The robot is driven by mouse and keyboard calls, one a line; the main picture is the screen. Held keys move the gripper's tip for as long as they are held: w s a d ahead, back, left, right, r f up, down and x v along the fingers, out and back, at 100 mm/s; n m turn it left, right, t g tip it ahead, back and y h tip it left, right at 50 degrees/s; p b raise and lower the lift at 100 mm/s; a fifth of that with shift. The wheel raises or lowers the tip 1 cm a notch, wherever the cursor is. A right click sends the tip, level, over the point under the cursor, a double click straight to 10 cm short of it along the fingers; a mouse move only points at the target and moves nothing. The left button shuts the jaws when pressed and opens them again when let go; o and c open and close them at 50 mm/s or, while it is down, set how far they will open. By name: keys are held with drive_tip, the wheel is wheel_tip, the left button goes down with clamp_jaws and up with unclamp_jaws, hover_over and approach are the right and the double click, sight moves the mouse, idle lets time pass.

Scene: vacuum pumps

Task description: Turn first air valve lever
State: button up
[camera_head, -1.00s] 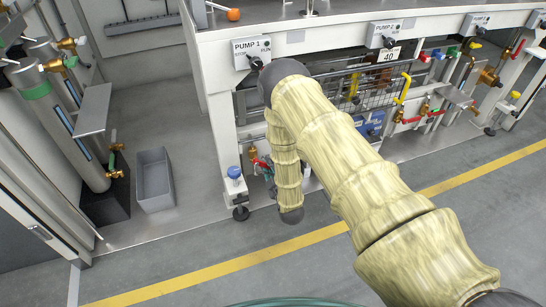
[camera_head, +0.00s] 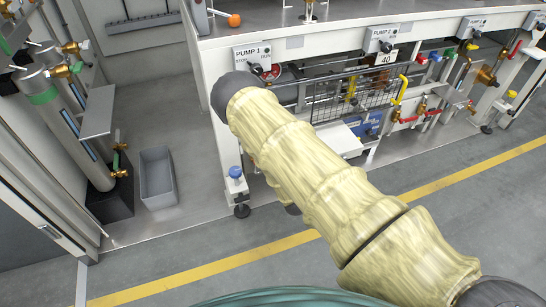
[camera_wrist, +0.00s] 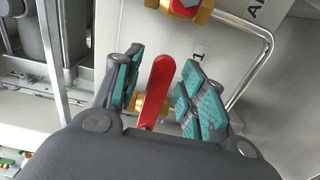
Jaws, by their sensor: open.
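In the wrist view, a red lever (camera_wrist: 158,88) on a brass valve (camera_wrist: 147,106) stands between the two teal-padded fingers of my gripper (camera_wrist: 157,82). The fingers are open, one on each side of the lever, with a visible gap on both sides. In depth, I cannot tell whether anything touches. A label with the number 1 (camera_wrist: 200,50) is on the pale panel behind. In the head view my arm hides my gripper and this lever.
A second red and brass valve (camera_wrist: 186,7) sits at the top of the wrist view. A bent metal tube (camera_wrist: 268,62) runs at its right. In the head view, the PUMP 1 switch box (camera_head: 252,55) is beside my arm, with a wire basket (camera_head: 352,92) to the right.

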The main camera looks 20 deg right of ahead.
drive_tip(key=shift+s, duration=0.45)
drive_tip(key=shift+s+p, duration=0.4)
drive_tip(key=shift+s, duration=0.25)
drive_tip(key=s+p, duration=0.2)
drive_tip(key=s, duration=0.4)
drive_tip(key=shift+d+p, duration=0.1)
drive_tip(key=shift+p, duration=0.2)
drive_tip(key=shift+d, duration=0.1)
idle(0.5)
